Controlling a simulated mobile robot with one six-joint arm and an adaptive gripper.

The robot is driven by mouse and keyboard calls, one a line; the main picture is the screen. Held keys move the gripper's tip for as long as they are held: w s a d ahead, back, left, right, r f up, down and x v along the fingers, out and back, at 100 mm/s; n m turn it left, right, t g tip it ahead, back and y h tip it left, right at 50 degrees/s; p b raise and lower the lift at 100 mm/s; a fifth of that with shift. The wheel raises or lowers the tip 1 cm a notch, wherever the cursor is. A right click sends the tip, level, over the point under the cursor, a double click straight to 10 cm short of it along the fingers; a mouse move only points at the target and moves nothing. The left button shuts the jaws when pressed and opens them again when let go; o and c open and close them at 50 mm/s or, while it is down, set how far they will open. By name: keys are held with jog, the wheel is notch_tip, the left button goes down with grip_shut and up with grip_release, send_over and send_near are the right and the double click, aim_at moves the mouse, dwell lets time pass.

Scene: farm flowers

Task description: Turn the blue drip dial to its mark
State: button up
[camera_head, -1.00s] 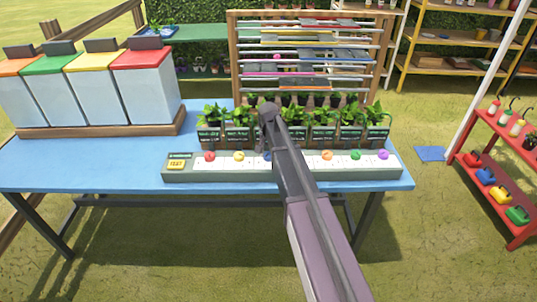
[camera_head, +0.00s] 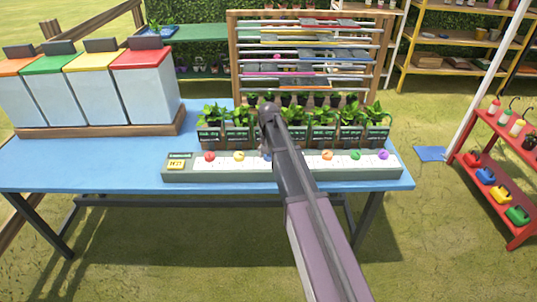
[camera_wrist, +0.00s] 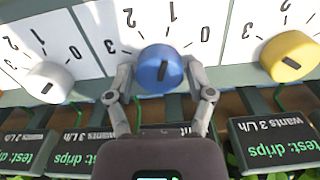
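The blue dial (camera_wrist: 158,70) sits in the middle of the wrist view, on a white scale numbered 0 to 3. Its dark pointer slot stands nearly upright in that view, leaning slightly right at the top. In the head view only a sliver of the dial shows (camera_head: 266,155) beside my arm. My gripper (camera_wrist: 161,76) has one finger on each side of the dial, close to its edges. I cannot tell whether the fingers touch it. A label below the dial is partly hidden by my gripper.
A white dial (camera_wrist: 47,82) and a yellow dial (camera_wrist: 289,56) flank the blue one. The long panel (camera_head: 228,172) lies on the blue table (camera_head: 90,168), with potted plants (camera_head: 240,125) behind it. Lidded bins (camera_head: 150,88) stand at the left.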

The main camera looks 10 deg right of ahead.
jog(key=shift+o, duration=0.3)
jog(key=shift+m, duration=0.6)
jog(key=shift+m, duration=1.1)
jog(key=m, duration=0.4)
jog(key=shift+r+m+p, duration=0.3)
jog(key=shift+m+p, duration=0.05)
jog(key=shift+m, duration=0.05)
notch_tip(320, 180, up, 14)
jog(key=f+p, duration=0.1)
jog(key=p, duration=1.2)
jog(key=s+f+n+b, duration=0.3)
jog(key=s+n, duration=0.2)
jog(key=s, duration=0.8)
jog(key=s+f+n+b, duration=0.3)
jog(key=s+n, duration=0.3)
jog(key=s, duration=0.7)
jog(key=shift+s, duration=0.25)
